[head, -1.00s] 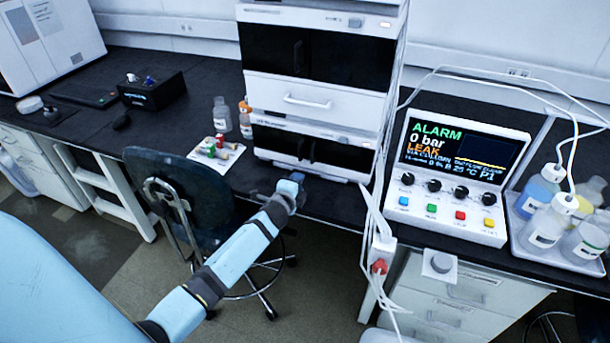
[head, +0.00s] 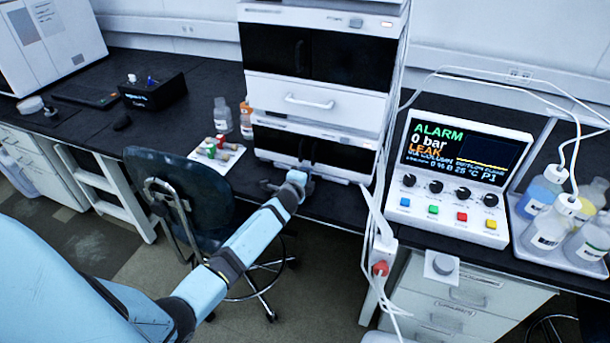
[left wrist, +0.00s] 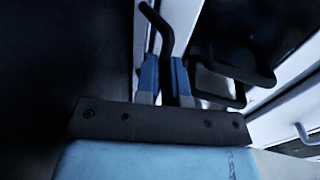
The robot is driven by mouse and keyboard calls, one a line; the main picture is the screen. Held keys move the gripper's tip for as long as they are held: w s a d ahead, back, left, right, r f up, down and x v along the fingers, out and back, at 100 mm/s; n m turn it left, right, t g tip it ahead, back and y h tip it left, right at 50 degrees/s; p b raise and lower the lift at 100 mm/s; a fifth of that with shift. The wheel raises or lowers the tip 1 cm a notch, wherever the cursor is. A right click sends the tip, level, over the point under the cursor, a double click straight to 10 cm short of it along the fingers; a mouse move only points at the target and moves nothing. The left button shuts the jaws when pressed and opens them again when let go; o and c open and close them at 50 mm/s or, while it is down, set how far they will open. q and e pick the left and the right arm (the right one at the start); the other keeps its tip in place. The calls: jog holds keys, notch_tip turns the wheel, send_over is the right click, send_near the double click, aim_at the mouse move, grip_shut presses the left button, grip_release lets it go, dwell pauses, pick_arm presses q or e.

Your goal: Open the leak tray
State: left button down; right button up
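The instrument stack stands on the dark bench, with a white drawer (head: 290,95) and its handle in the middle. Under it is a lower module with a black front (head: 330,155), and a pale base strip (head: 335,178) runs along its foot. I cannot make out the leak tray as a separate part. My left gripper (head: 297,177) is at this base, in front of the stack. In the left wrist view, the blue fingers (left wrist: 165,82) stand close on both sides of a dark bent handle (left wrist: 166,35) and appear closed on it. My right gripper is in no view.
A control panel (head: 460,165) reads ALARM and LEAK. A tray with bottles (head: 585,255) stands at the far right. A chair (head: 175,195) is left of my arm. Small bottles (head: 222,115) and a white pad with coloured items (head: 235,155) lie left of the stack.

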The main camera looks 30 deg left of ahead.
pick_arm(q)
jog(key=f+p+v, duration=0.2)
jog(key=v, duration=0.9)
jog(key=shift+s+p, duration=0.35)
jog(key=shift+p, duration=0.05)
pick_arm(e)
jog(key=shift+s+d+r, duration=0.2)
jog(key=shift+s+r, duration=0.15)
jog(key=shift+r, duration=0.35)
pick_arm(q)
jog(key=shift+d+f, duration=0.1)
jog(key=c, duration=1.3)
grip_release()
jog(key=shift+o, duration=0.2)
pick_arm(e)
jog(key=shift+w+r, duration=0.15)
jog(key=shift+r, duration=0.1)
